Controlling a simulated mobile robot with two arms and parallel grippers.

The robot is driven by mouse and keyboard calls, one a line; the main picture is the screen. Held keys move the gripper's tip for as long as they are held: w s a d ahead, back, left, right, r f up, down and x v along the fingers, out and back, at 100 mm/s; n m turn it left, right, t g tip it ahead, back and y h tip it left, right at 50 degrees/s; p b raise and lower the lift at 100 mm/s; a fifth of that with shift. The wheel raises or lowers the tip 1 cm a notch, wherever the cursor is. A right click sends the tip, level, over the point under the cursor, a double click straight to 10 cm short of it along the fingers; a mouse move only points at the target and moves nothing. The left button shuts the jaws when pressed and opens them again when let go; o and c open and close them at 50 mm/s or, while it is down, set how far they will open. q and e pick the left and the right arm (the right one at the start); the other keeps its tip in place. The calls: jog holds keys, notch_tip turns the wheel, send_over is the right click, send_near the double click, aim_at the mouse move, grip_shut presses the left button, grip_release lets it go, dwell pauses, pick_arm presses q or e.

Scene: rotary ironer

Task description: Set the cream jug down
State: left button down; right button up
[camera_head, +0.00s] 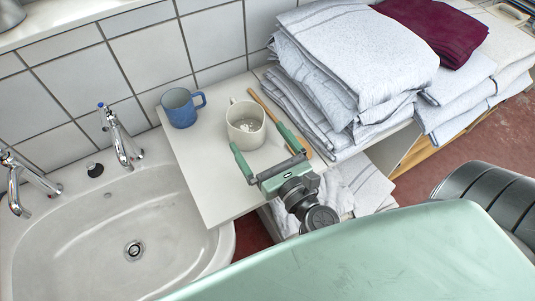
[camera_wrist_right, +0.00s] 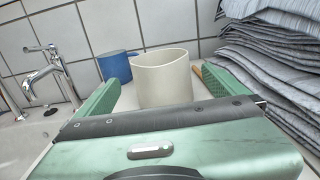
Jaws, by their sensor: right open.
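The cream jug (camera_head: 246,125) stands upright on the white counter (camera_head: 205,190) beside the sink, with its handle toward the back left. My right gripper (camera_head: 258,138) is open, reaching in from the front right. Its two green fingers point at the jug, one toward each side of it. In the right wrist view the jug (camera_wrist_right: 163,78) shows between the fingers, with a gap at each side. The gripper hides the jug's lower front there. My left gripper is in neither view.
A blue mug (camera_head: 182,107) stands left of the jug, near the tiled wall. A thin wooden stick (camera_head: 267,110) lies right of the jug, next to a tall stack of folded grey towels (camera_head: 352,55). The sink (camera_head: 110,225) with taps is at left.

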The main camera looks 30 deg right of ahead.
jog(key=shift+s+f+b, duration=0.15)
jog(key=shift+s+b, duration=0.35)
jog(key=shift+s, duration=0.75)
jog(key=shift+s+r, duration=0.2)
jog(key=shift+s, duration=0.2)
